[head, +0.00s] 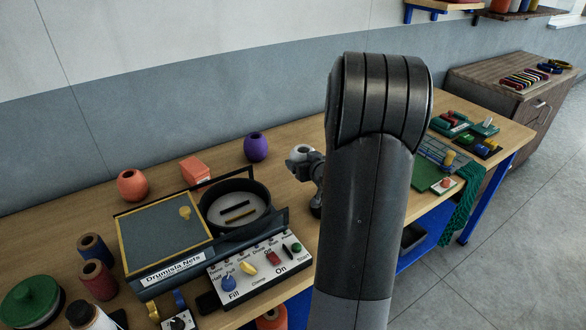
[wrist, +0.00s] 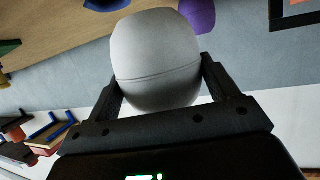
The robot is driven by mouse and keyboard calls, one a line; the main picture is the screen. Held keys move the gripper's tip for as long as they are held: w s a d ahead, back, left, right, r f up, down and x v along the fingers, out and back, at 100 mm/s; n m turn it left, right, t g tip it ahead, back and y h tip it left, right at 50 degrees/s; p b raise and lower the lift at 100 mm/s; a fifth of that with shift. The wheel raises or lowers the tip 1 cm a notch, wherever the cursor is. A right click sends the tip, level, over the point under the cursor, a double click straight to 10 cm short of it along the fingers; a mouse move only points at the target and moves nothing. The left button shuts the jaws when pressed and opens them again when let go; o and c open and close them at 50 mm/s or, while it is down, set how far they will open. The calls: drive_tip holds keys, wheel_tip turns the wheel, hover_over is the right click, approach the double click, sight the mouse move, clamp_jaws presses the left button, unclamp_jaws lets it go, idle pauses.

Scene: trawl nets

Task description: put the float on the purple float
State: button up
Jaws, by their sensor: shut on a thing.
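My gripper (wrist: 158,74) is shut on a white float (wrist: 155,58), with one finger on each side of it. In the head view the white float (head: 300,152) shows at the gripper, just left of my arm, and my arm hides part of the area behind it. The purple float (head: 256,147) stands on the table near the wall, left of the held float and apart from it. It also shows in the wrist view (wrist: 199,14), at the top edge, partly behind the white float.
An orange round float (head: 132,184) and an orange block-like float (head: 196,170) stand along the back of the table. A machine with a round dark drum (head: 236,205) and a control panel (head: 262,268) is in front. Green trays (head: 432,172) lie at right.

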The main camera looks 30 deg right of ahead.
drive_tip(key=s+d+r, duration=0.4)
drive_tip(key=s, duration=0.1)
drive_tip(key=w+r, duration=0.5)
drive_tip(key=w, duration=0.5)
drive_tip(key=w+r, duration=0.5)
drive_tip(key=w, duration=0.6)
hover_over(256, 138)
wheel_tip(256, 138, down, 6)
drive_tip(key=f, duration=0.1)
drive_tip(key=shift+w+f, duration=0.1)
drive_tip(key=shift+f, duration=1.65)
drive_tip(key=shift+f, duration=0.1)
drive_tip(key=o, duration=1.1)
